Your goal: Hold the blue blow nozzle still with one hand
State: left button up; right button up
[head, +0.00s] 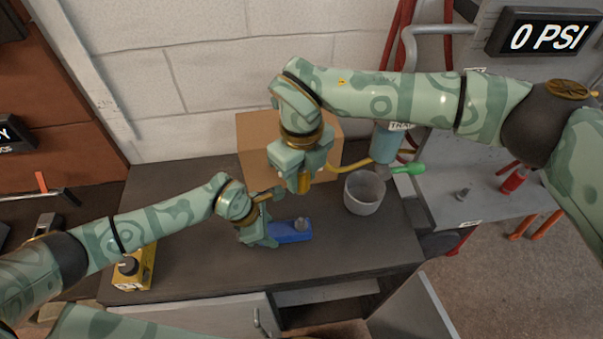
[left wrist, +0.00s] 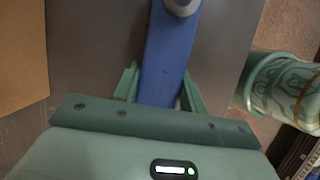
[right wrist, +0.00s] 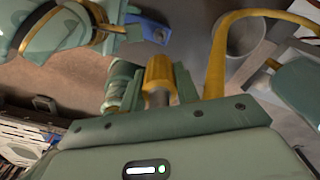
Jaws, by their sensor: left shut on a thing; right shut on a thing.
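The blue blow nozzle (head: 291,232) lies along the dark bench top, with a grey round fitting on its upper side. My left gripper (head: 270,240) is shut on its left end. The left wrist view shows the blue body (left wrist: 168,55) between the two fingers. My right gripper (head: 304,184) is shut on a yellow hose end (right wrist: 159,72) with a grey metal tip, above the bench and apart from the nozzle. The yellow hose (head: 350,166) runs right from there. The nozzle also shows in the right wrist view (right wrist: 148,28).
A cardboard box (head: 253,135) stands behind my right gripper. A grey cup (head: 364,198) stands on the bench to the right, near a green handle (head: 408,169). A yellow box (head: 140,268) sits at the front left. The display (head: 545,35) at upper right reads 0 PSI.

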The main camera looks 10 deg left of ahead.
pick_arm(q)
jog(key=o, duration=1.3)
jog(key=v, duration=1.2)
jog(key=shift+a, duration=0.1)
